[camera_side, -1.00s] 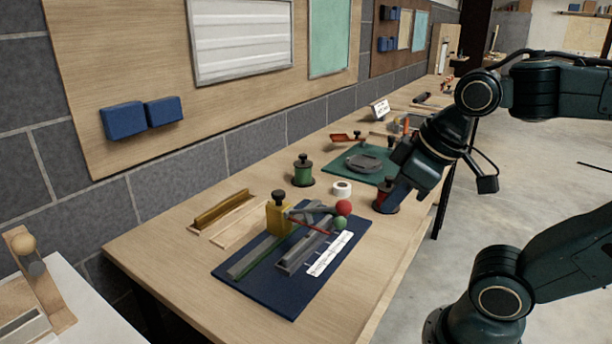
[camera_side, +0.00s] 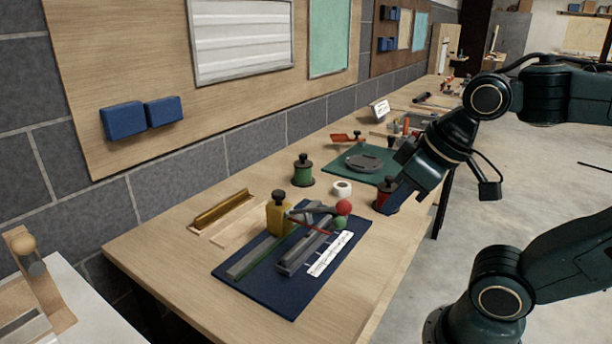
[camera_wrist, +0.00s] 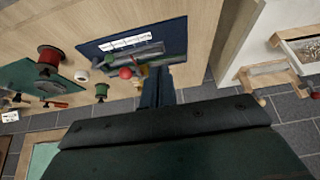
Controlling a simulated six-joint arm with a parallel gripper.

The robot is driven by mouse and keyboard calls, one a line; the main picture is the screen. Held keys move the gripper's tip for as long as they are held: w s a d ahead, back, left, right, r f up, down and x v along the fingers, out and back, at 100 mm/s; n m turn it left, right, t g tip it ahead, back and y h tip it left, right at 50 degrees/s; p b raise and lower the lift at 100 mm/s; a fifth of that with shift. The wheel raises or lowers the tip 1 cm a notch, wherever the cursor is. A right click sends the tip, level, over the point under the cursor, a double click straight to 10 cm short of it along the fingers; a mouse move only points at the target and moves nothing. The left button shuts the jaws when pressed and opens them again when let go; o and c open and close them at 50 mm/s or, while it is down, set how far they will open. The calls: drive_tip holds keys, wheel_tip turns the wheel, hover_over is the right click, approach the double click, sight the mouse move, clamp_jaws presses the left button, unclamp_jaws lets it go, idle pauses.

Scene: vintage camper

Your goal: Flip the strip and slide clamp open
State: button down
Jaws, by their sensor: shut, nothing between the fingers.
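The clamp fixture sits on a dark blue mat (camera_side: 262,291) near the front of the bench. It has a yellow block (camera_side: 279,216) with a dark knob, grey rails (camera_side: 304,252), a lever with a red ball (camera_side: 343,207), and a green ball (camera_side: 339,222) just below. A dark grey-green strip (camera_side: 250,258) lies along the mat's left part. My gripper (camera_side: 395,205) is shut and empty, in front of the red spool and to the right of the fixture, apart from it. In the wrist view, the gripper (camera_wrist: 158,75) partly hides the fixture; the red ball (camera_wrist: 125,73) shows beside it.
A red spool (camera_side: 385,193), green spool (camera_side: 303,172) and white tape roll (camera_side: 342,188) stand behind the mat. A green mat with a grey disc (camera_side: 363,162) lies farther back. A brass angle piece (camera_side: 221,208) lies to the left. The bench front edge is clear.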

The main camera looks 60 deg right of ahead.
drive_tip(key=shift+w+r, duration=0.1)
drive_tip(key=w+d+r+n+g+h, duration=0.15)
drive_tip(key=w+d, duration=0.25)
drive_tip(key=w, duration=0.4)
drive_tip(key=w+d+m+g, duration=0.1)
drive_tip(key=w+d+g, duration=0.3)
drive_tip(key=w, duration=0.5)
drive_tip(key=w+d+f+n+g+y, duration=0.1)
drive_tip(key=w+d+f+g, duration=0.1)
drive_tip(key=w+d+f, duration=0.8)
drive_tip(key=shift+w+d+f+g, duration=0.2)
drive_tip(key=shift+w+f+g, duration=0.15)
drive_tip(key=shift+w+f, duration=0.5)
drive_tip(key=shift+s+f, duration=0.1)
drive_tip(key=shift+f, duration=0.1)
